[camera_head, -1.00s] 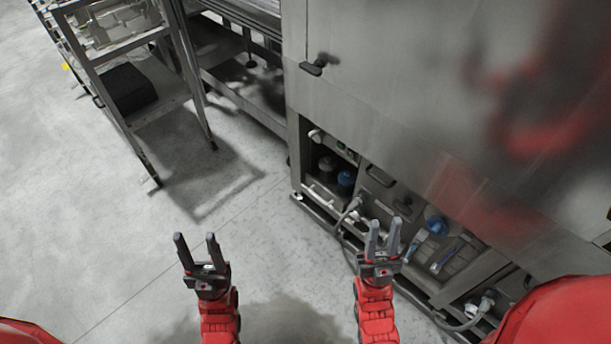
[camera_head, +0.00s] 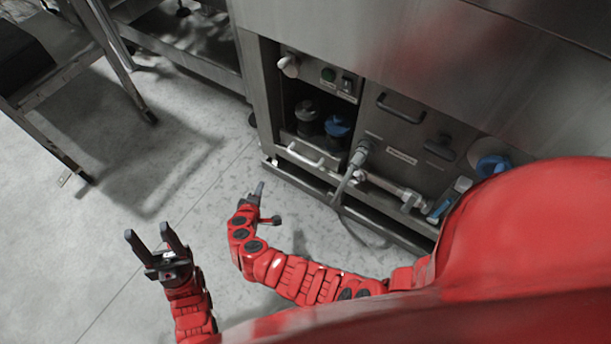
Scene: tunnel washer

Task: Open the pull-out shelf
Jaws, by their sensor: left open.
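The likely pull-out shelf (camera_head: 309,142) is in the left lower bay of the steel machine. It holds two bottles, one with a dark cap (camera_head: 307,112) and one with a blue cap (camera_head: 337,125). A pale bar handle (camera_head: 304,156) runs along its front, and the shelf looks pushed in. My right gripper (camera_head: 260,200) is in front of and to the left of this handle, apart from it. It is seen from the side, so its jaw opening is unclear. My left gripper (camera_head: 152,244) is open and empty over the floor, further left.
A panel with a dark handle (camera_head: 401,108) is right of the shelf. A grey hose (camera_head: 345,188) hangs from a connector in front of the machine. A metal rack (camera_head: 60,78) stands at the left. The floor (camera_head: 150,215) between is clear.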

